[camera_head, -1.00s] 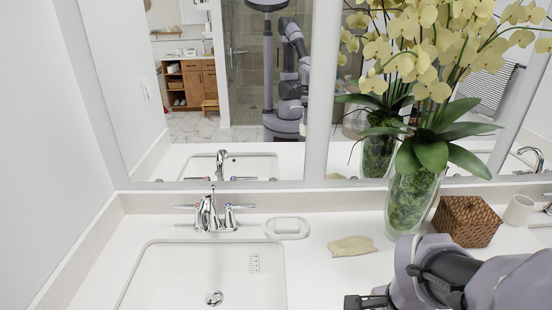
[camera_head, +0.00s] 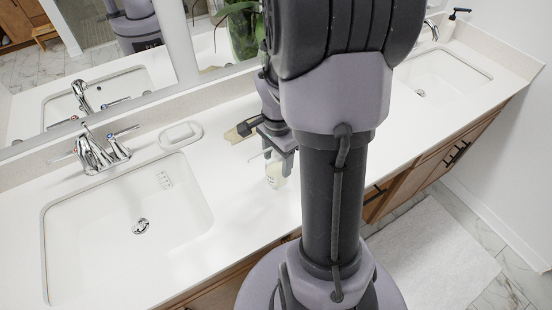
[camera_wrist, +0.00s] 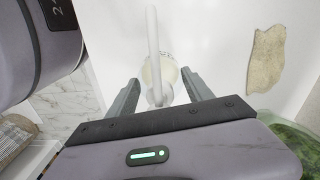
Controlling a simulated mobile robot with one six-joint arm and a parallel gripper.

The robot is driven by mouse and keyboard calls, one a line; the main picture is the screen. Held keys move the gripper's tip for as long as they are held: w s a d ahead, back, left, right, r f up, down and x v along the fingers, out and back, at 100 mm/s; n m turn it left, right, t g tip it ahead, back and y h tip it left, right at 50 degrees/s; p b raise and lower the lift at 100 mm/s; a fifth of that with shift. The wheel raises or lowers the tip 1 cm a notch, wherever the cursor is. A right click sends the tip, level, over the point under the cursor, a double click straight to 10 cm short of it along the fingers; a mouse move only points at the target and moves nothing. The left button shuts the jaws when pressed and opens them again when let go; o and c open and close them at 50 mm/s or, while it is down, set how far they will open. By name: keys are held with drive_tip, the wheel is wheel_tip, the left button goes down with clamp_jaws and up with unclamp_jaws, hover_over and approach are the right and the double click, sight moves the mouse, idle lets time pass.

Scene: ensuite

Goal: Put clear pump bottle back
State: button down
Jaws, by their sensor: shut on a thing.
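The clear pump bottle (camera_head: 275,174) has a pale body and a white pump. It is upright between the fingers of my gripper (camera_head: 277,148), over the counter right of the near sink. The wrist view looks down on its pump and round body (camera_wrist: 165,66), with one finger of my gripper (camera_wrist: 160,84) on each side. My gripper is shut on it. I cannot tell whether its base touches the counter. My arm hides the counter behind and right of it.
The white counter (camera_head: 235,180) is clear around the bottle. A beige cloth (camera_head: 238,132) and a white soap dish (camera_head: 181,135) lie behind. The left sink (camera_head: 75,215) and its faucet (camera_head: 97,150) are left. A black-topped pump bottle (camera_head: 448,27) stands by the right sink (camera_head: 425,88).

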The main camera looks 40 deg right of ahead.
drive_tip(key=shift+f, duration=0.1)
drive_tip(key=shift+c, duration=2.1)
unclamp_jaws()
